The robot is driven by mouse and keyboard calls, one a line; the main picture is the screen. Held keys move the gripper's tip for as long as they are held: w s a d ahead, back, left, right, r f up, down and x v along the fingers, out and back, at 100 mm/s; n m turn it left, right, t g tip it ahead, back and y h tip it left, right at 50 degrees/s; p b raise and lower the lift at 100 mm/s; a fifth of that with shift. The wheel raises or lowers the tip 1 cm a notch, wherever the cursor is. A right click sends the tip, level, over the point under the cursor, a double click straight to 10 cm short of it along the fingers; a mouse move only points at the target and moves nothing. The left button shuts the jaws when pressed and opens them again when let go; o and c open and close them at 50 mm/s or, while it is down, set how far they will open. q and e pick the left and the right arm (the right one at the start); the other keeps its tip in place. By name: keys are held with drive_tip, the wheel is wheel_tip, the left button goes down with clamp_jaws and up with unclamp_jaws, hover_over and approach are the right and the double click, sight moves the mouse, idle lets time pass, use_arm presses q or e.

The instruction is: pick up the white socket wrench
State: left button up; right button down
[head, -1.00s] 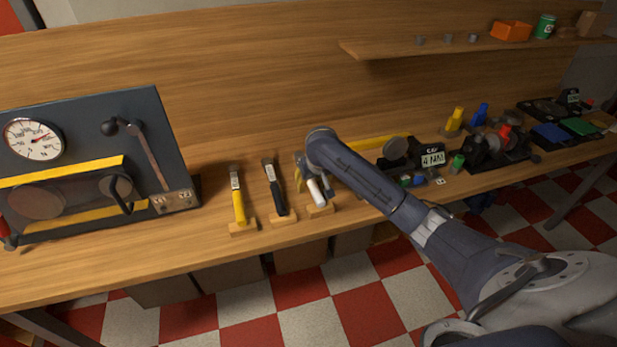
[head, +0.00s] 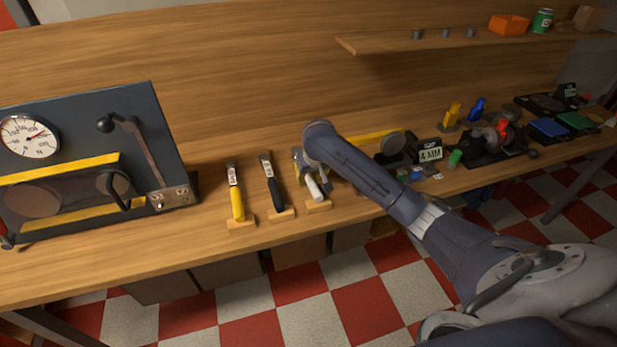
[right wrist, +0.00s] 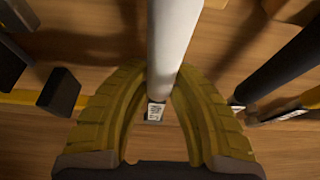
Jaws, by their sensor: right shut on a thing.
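The white socket wrench (head: 313,188) lies on the bench at the right end of a row of tools, its lower end at a small wooden block (head: 319,204). My right gripper (head: 305,172) is over it, partly hidden by my own right arm. In the right wrist view, the yellow fingers of my right gripper (right wrist: 160,88) are shut on the white handle (right wrist: 172,40), one on each side. A small label (right wrist: 155,111) shows between the fingers. I cannot tell whether the wrench is clear of the bench. My left gripper is not in view.
A black-handled tool (head: 274,190) and a yellow-handled tool (head: 237,200) lie to the left on wooden blocks. A dark panel with a gauge (head: 28,137) stands farther left. A "4 MM" sign (head: 430,154) and several small parts are to the right. A shelf (head: 450,44) overhangs behind.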

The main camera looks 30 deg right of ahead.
wheel_tip(320, 180, up, 19)
drive_tip(key=shift+r, duration=0.2)
idle(0.3)
idle(0.8)
